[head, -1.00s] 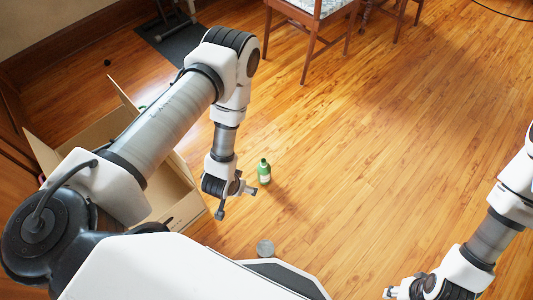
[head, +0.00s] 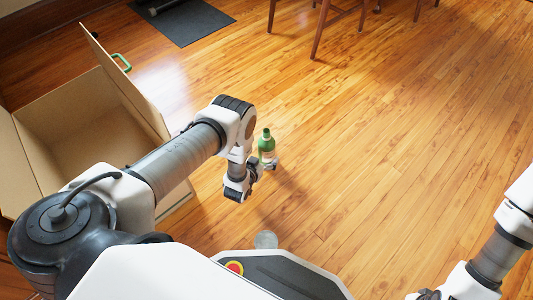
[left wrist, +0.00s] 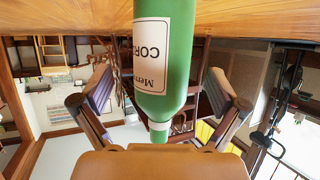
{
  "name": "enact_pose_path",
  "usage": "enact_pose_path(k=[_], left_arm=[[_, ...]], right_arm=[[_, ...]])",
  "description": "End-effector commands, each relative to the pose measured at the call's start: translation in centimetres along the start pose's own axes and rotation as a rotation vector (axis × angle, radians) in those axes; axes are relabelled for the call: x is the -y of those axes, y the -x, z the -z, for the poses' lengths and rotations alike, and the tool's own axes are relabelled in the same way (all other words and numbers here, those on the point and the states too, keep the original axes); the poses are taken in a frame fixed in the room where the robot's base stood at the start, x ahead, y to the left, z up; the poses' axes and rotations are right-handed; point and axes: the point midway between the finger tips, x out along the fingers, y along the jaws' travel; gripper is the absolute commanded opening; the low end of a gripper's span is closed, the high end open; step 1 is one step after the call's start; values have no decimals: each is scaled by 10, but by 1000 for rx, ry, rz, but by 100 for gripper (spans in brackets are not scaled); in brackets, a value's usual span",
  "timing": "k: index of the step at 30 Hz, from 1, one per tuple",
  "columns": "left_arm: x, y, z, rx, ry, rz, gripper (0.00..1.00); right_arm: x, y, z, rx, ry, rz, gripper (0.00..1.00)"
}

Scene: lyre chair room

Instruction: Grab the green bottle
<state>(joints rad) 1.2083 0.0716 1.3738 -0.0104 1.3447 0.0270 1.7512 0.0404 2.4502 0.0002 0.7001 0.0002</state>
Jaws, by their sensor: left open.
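In the left wrist view, which is upside down, the bottle (left wrist: 165,50) lies between the two spread fingers of the left gripper (left wrist: 161,92), with clear gaps at both sides. The left gripper is open. My right gripper (head: 428,295) is at the bottom edge of the head view, mostly cut off.
An open cardboard box (head: 85,125) stands on the left, with a green handle-like thing (head: 122,62) behind it. A small grey round object (head: 265,240) is near my base. Chair legs (head: 320,30) and a dark mat (head: 185,22) are at the back. The floor to the right is clear.

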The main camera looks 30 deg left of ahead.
Motion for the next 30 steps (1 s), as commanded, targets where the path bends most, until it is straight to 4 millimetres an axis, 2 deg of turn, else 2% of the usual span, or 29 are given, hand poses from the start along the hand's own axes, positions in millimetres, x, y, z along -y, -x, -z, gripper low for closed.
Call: enact_pose_path(k=[1, 3, 7, 13, 14, 15, 19, 30], left_arm=[[1, -12, -7, -3, 0, 1, 97], [3, -26, -9, -4, 0, 0, 97], [2, -42, -5, 0, 0, -1, 97], [3, -42, -2, 2, 0, 0, 97], [3, -42, -2, 2, 0, 0, 93], [3, -42, -2, 2, 0, 0, 79], [3, -42, -2, 3, 0, 0, 33], [3, -41, -1, 3, 0, 0, 31]], right_arm=[[0, -15, 0, -1, -2, 0, 40], [-1, -28, 1, -3, -4, 0, 40], [-1, -34, 2, -4, -7, -1, 40], [-1, -31, 2, -5, -7, -1, 40], [-1, -31, 2, -5, -7, -1, 40], [-1, -31, 2, -5, -7, -1, 40], [-1, -32, 2, -5, -7, -1, 40], [-1, -30, 2, -4, -7, -1, 40]])
